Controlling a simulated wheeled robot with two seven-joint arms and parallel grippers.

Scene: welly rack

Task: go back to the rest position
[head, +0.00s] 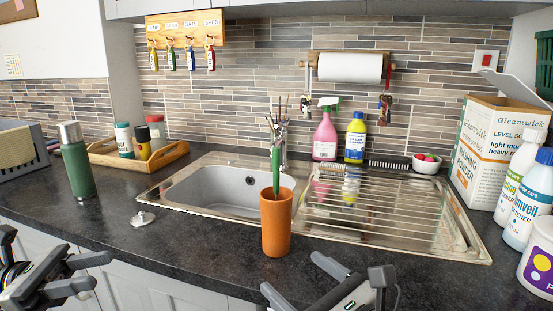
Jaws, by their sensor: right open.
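My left gripper (82,273) is at the lower left, in front of the counter's front edge. It is cut off by the picture's edge, and I cannot tell how far its jaws are apart. My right gripper (298,278) is at the bottom centre, open, with nothing seen between its fingers. It is nearer to me than the orange cup (276,225) and apart from it. The cup stands upright in front of the sink and holds a green-handled thing and thin sticks.
The dark counter (110,230) carries a steel sink with drainer (390,215), a green flask (76,165) and a wooden tray (165,160). A small metal plug (143,219) lies left of the sink. A powder box (490,150) and white bottles (530,205) crowd the right.

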